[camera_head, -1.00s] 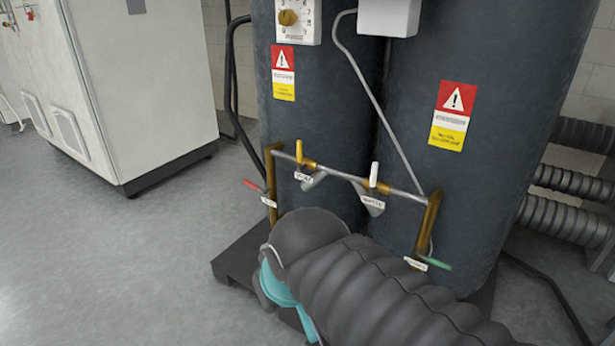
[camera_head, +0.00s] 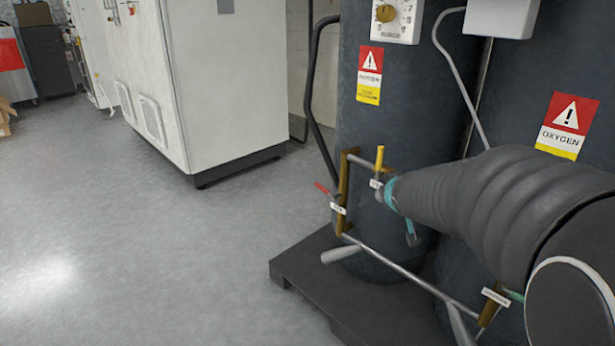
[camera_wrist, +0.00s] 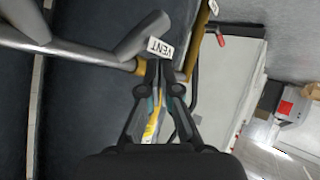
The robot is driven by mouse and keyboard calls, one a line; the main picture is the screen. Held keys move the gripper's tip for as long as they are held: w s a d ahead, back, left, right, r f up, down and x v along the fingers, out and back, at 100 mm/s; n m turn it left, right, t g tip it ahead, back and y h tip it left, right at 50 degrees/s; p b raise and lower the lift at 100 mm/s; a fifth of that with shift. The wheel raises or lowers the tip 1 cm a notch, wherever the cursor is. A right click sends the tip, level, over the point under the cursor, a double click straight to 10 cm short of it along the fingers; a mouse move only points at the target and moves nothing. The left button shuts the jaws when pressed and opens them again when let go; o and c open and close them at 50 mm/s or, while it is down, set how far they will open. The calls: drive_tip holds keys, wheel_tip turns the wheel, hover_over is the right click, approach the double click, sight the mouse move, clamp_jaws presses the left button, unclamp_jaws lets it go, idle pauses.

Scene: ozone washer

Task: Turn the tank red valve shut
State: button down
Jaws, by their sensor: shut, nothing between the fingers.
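The red valve handle (camera_head: 322,188) sticks out at the left end of the pipework, beside a brass upright pipe, with a white tag (camera_head: 338,208) below it. In the wrist view the red handle (camera_wrist: 222,41) is at upper right, apart from my fingers. My gripper (camera_wrist: 161,64) is shut and empty, its tips close to the VENT tag (camera_wrist: 160,47); whether they touch it I cannot tell. In the head view my arm reaches in from the right and hides much of the gripper, near the yellow handle (camera_head: 379,158).
Dark tanks stand behind the pipework on a black base (camera_head: 300,268). A grey pipe (camera_head: 410,277) with grey levers (camera_head: 341,255) runs low in front. A green handle (camera_head: 514,296) is partly hidden by my arm. Left of the red handle there is clear floor up to a white cabinet (camera_head: 215,80).

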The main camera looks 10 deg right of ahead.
drive_tip(key=w+d+f+n+t+y+b, duration=0.1)
drive_tip(key=w+d+f+n+y, duration=0.1)
drive_tip(key=w+f, duration=0.5)
drive_tip(key=n+t+y+b, duration=0.2)
drive_tip(key=n+y, duration=0.3)
drive_tip(key=y, duration=0.5)
hover_over(324, 188)
drive_tip(key=s, duration=0.2)
drive_tip(key=shift+w+d+f+b, duration=0.1)
drive_tip(key=shift+d+f+b, duration=0.05)
drive_tip(key=shift+f, duration=0.4)
drive_tip(key=shift+w+d+f+b, duration=0.1)
drive_tip(key=shift+d+f+b, duration=0.05)
drive_tip(key=shift+f, duration=0.35)
drive_tip(key=shift+w+f, duration=0.15)
drive_tip(key=shift+f, duration=0.45)
drive_tip(key=shift+r+p, duration=0.1)
drive_tip(key=shift+p, duration=0.45)
drive_tip(key=shift+w+f+g+h+p, duration=0.2)
drive_tip(key=shift+f+g+h+p, duration=0.15)
drive_tip(key=shift+p, duration=0.65)
drive_tip(key=shift+f, duration=0.5)
